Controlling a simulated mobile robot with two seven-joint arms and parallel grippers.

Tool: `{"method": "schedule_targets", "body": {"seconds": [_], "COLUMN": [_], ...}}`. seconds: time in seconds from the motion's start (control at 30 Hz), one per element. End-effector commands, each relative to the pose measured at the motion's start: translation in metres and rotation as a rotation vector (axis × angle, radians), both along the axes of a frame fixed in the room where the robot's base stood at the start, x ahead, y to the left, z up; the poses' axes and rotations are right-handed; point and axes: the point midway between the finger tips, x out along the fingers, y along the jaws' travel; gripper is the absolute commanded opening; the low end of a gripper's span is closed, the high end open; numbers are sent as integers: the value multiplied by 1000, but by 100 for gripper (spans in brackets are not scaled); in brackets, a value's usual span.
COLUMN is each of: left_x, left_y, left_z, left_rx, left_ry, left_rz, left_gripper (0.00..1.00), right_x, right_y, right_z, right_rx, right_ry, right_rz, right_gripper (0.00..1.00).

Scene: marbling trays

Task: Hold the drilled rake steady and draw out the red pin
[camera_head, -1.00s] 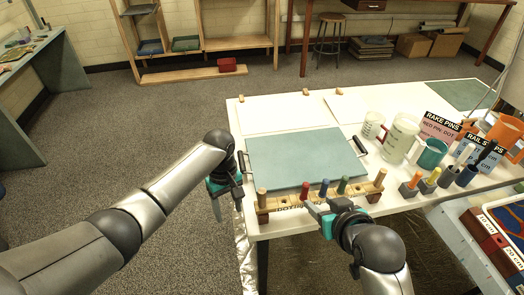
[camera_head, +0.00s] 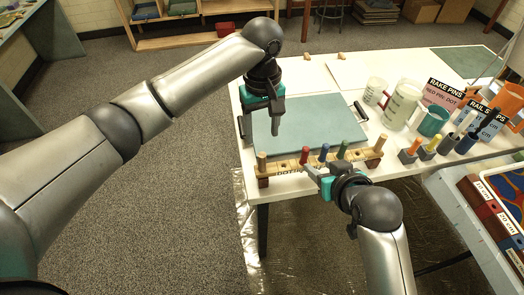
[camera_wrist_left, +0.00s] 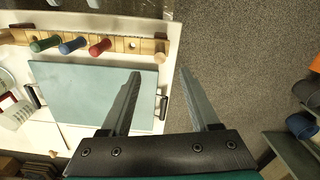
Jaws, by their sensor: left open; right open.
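The wooden drilled rake (camera_head: 275,166) lies along the front of the table, with a tan peg at each end. Its red pin (camera_head: 304,154) stands upright in the bar, left of a blue pin (camera_head: 324,152) and a green pin (camera_head: 342,149). The left wrist view also shows the rake (camera_wrist_left: 146,46) and red pin (camera_wrist_left: 100,47). My left gripper (camera_head: 275,130) is open and empty, pointing down above the tray, apart from the red pin. My right gripper (camera_head: 311,173) is open at the rake's front side, near the red pin; contact is unclear.
A blue-green tray (camera_head: 320,112) with dark handles lies behind the rake. Cups (camera_head: 402,104), sign cards (camera_head: 443,95) and small coloured holders (camera_head: 408,156) crowd the table's right side. The floor left of the table is clear.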

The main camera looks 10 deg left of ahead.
Motion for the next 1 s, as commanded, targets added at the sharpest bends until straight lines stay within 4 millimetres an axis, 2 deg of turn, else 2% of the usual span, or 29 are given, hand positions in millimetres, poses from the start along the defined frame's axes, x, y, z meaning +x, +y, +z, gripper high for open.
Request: {"method": "schedule_targets", "body": {"seconds": [0.03,0.3,0.5,0.7,1.0], "left_x": [-1,-1,0,0,0], "left_y": [1,1,0,0,0], "left_z": [-12,-65,-93,-106,-107], "left_rx": [2,2,2,0,0], "left_ry": [2,2,0,-1,-1], "left_rz": [1,1,2,0,0], "left_gripper": [62,62,62,62,60], "right_x": [0,0,0,0,0], "right_y": [0,0,0,0,0], "right_z": [0,0,0,0,0], "right_rx": [0,0,0,0,0], "right_ry": [0,0,0,0,0], "right_rz": [0,0,0,0,0], "right_gripper": [50,50,50,50,50]}}
